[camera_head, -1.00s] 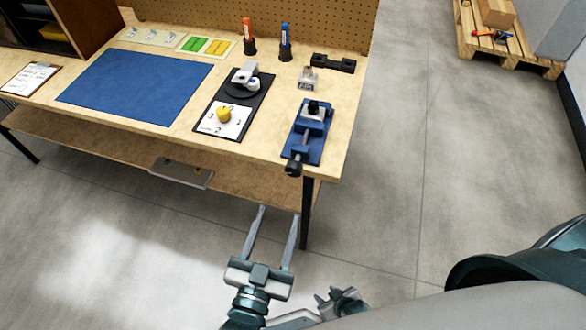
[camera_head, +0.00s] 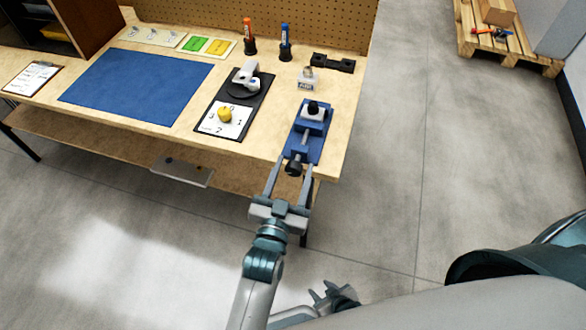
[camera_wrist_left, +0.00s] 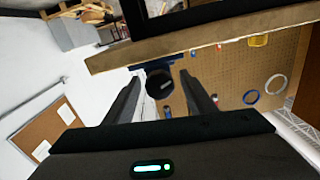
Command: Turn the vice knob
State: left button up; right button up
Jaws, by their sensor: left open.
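The blue vice (camera_head: 306,138) stands at the right front of the bench. Its dark round knob (camera_head: 293,168) sticks out past the front edge. My left gripper (camera_head: 291,166) is open, with one finger on each side of the knob in the head view. In the left wrist view the knob (camera_wrist_left: 159,84) shows between the open fingers (camera_wrist_left: 162,88), with gaps on both sides. I cannot tell how deep the knob sits between the fingertips. My right gripper (camera_head: 335,297) is low in the head view, below the bench, and its jaw state is unclear.
The wooden bench (camera_head: 200,150) carries a blue mat (camera_head: 138,87), a black board with a yellow item (camera_head: 225,114), two marker stands and a black bracket (camera_head: 333,63). A grey handle plate (camera_head: 181,172) sits at the lower shelf.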

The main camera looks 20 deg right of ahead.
pick_arm(q)
jog(key=c, duration=1)
